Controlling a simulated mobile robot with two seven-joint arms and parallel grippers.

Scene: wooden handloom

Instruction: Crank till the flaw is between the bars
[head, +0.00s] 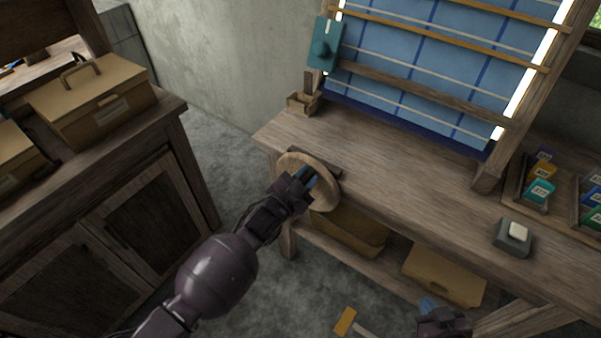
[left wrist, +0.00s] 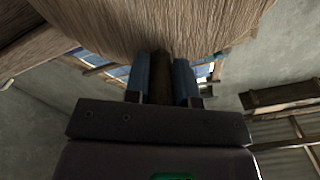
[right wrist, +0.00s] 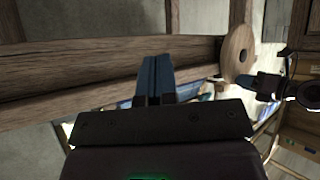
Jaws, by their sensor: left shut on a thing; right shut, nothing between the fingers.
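The round wooden crank wheel (head: 327,197) is on the front edge of the loom bench. My left gripper (head: 308,178) is shut on its handle; in the left wrist view the dark handle (left wrist: 161,86) sits between the blue fingers below the wheel (left wrist: 160,28). The blue checked cloth (head: 400,62) hangs on the sloping frame. Two light wooden bars, an upper one (head: 520,16) and a lower one (head: 440,40), cross it. I cannot make out a flaw on the visible cloth. My right gripper (head: 430,306) is shut and empty, low in front of the bench; its fingers also show in the right wrist view (right wrist: 156,75).
A teal knobbed plate (head: 324,45) is on the frame's left post. A grey block with a pale button (head: 514,235) and a tray of coloured packets (head: 541,190) are on the bench's right. Boxes sit on the shelf below. A cabinet (head: 110,215) stands at left.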

